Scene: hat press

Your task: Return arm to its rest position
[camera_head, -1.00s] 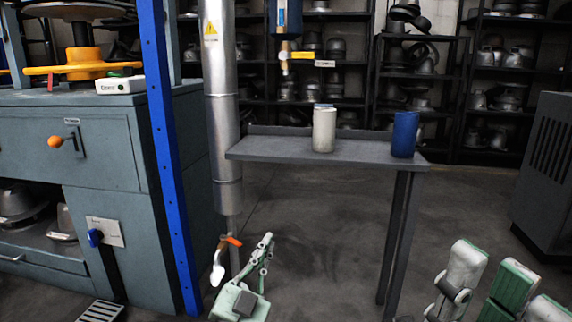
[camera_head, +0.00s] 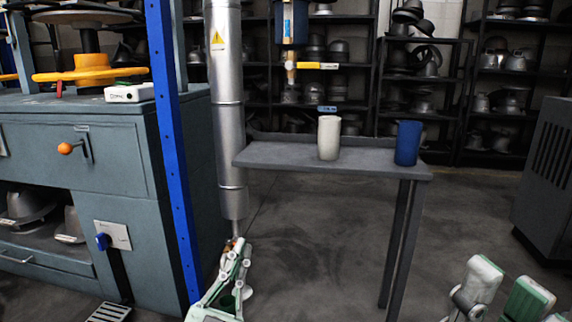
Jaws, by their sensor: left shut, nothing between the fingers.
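My left gripper (camera_head: 240,246) is low in the head view, left of the middle, in front of the lower end of the silver pipe (camera_head: 226,120). It points up and is shut with nothing in it. It largely hides the valve with the orange handle below the pipe; whether it touches the valve I cannot tell. White and green parts of my right arm (camera_head: 478,282) show at the bottom right, but its gripper does not show.
A blue post (camera_head: 167,130) and a grey-green cabinet (camera_head: 75,150) stand left of my left gripper. A grey side table (camera_head: 290,156) bears a white cup (camera_head: 329,138) and a blue cup (camera_head: 408,143). Open floor (camera_head: 310,250) lies between the gripper and the table legs.

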